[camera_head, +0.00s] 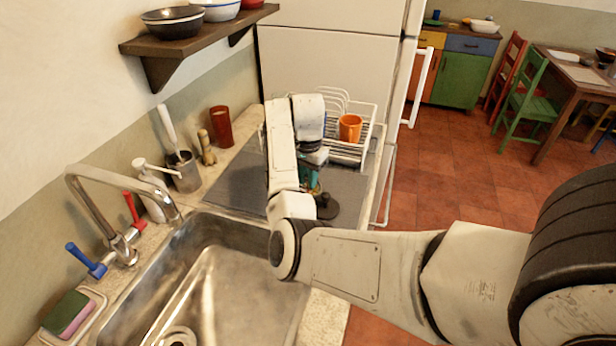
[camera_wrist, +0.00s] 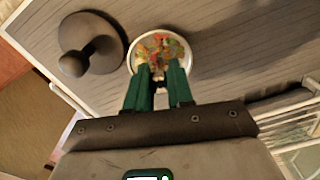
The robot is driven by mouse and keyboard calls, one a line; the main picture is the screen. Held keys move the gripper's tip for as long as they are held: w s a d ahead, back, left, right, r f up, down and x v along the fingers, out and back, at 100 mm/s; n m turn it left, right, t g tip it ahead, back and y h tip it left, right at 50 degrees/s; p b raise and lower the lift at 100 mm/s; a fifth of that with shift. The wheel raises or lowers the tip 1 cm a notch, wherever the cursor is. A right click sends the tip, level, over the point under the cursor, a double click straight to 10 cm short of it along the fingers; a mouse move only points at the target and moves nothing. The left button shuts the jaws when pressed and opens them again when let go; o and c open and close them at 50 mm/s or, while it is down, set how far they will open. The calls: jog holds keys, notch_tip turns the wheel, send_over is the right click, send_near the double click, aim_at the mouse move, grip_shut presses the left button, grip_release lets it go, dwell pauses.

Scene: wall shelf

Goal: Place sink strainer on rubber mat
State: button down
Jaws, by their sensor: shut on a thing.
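My gripper (camera_wrist: 160,82) has its green fingers closed on the near rim of the sink strainer (camera_wrist: 159,48), a round pale-rimmed cup with colourful scraps inside. The strainer is over the grey ribbed rubber mat (camera_wrist: 225,30); I cannot tell whether it touches it. In the head view, my gripper (camera_head: 313,180) is over the right part of the mat (camera_head: 235,185), and my arm largely hides the strainer.
A dark round stopper with a knob (camera_wrist: 90,45) lies on the mat close left of the strainer. A white dish rack (camera_head: 345,150) with an orange mug (camera_head: 350,128) stands behind. The sink (camera_head: 215,280) is in front. The mat's left part is clear.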

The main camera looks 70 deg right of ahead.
jog(key=shift+f, duration=0.2)
jog(key=c, duration=1)
grip_release()
notch_tip(320, 180, up, 12)
jog(key=p, duration=0.1)
jog(key=shift+r, duration=0.1)
